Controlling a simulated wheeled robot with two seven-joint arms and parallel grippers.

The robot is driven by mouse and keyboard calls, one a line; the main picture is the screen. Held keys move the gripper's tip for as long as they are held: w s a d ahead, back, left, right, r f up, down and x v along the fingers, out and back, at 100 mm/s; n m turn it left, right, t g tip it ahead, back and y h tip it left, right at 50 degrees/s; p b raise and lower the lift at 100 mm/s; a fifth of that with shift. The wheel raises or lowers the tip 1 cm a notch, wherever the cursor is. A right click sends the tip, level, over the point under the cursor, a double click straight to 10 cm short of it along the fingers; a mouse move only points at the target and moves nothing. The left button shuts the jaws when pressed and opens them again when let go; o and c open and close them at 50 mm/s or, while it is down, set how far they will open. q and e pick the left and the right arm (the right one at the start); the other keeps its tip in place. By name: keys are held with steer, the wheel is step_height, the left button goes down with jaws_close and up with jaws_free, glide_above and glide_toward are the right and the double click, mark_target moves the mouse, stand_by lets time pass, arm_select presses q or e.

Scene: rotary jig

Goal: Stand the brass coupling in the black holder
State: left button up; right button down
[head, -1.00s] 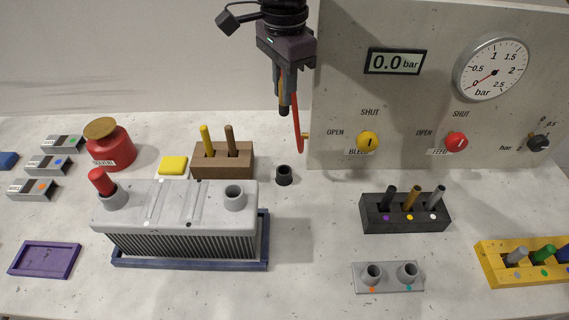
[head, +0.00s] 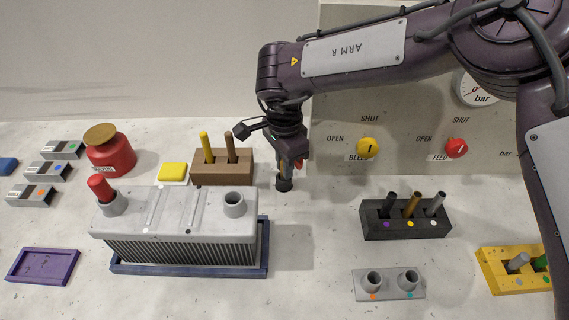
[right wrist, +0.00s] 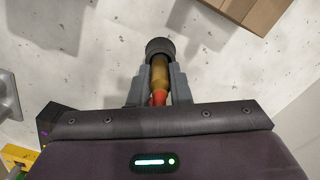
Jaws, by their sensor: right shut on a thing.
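The brass coupling (right wrist: 160,75) is between the fingers of my right gripper (right wrist: 158,88), which is shut on it. A red hose end (right wrist: 158,99) shows at the coupling's near end. The black holder (head: 284,184) is a small round cup on the table, right of the brown block; it also shows in the right wrist view (right wrist: 160,46). In the head view my right gripper (head: 286,171) points down directly over the holder. The coupling's far end meets the holder's mouth; how deep it sits is hidden. My left gripper is not in view.
A brown block (head: 222,180) with two pegs stands left of the holder, and a grey finned unit (head: 180,238) in front left. A black rack (head: 408,232) with three pegs is at the right. The gauge panel (head: 340,130) rises behind. The table in front of the holder is clear.

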steer(key=shift+w+f, duration=0.1)
steer(key=shift+f, duration=0.25)
steer(key=shift+f, duration=0.1)
steer(key=c, duration=1.3)
jaws_free()
steer(key=shift+c, duration=0.2)
step_height(320, 180, up, 12)
steer(key=shift+r+b, duration=0.2)
steer(key=shift+b, duration=0.15)
steer(key=shift+f, duration=0.1)
